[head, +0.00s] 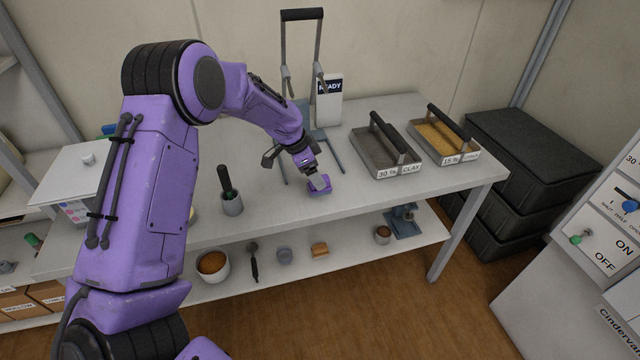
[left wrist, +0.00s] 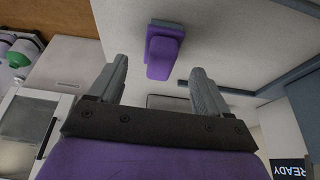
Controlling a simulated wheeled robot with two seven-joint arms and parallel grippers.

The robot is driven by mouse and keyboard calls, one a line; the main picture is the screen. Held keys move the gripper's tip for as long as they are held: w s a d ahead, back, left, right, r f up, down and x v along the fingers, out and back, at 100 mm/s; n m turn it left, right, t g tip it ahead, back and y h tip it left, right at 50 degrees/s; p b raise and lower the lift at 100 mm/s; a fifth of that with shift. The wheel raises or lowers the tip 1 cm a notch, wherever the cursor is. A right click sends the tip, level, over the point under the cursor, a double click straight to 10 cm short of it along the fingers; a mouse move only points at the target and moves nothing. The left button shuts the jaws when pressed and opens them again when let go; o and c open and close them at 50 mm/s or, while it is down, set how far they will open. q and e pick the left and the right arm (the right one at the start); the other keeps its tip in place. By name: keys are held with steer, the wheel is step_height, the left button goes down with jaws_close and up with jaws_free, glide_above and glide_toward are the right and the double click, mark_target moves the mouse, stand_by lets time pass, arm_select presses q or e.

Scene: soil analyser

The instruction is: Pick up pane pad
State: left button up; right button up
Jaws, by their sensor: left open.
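The pane pad (head: 320,190) looks like a small purple block with a raised handle. It sits on the upper table surface, in front of the grey upright frame. In the left wrist view the purple pad (left wrist: 163,55) lies ahead of the fingers, roughly in line with the gap between them. My left gripper (head: 316,179) is open above the pad and hides part of it in the head view. In the left wrist view the fingers of my left gripper (left wrist: 160,80) are apart with nothing between them. My right gripper is not in view.
The grey frame (head: 319,70) and READY display (head: 329,100) stand behind the pad. The table front near the pad is clear.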

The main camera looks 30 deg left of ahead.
arm_select(q)
steer(key=x, duration=0.4)
steer(key=shift+w+f+p, duration=0.1)
steer(key=shift+f+p, duration=0.15)
steer(key=shift+p, duration=0.15)
jaws_close()
steer(key=shift+r, duration=0.2)
steer(key=shift+r, duration=0.3)
steer(key=s+d+r+b, duration=0.1)
steer(key=s+r, duration=1.1)
steer(key=s, duration=0.2)
steer(key=shift+d+b, duration=0.3)
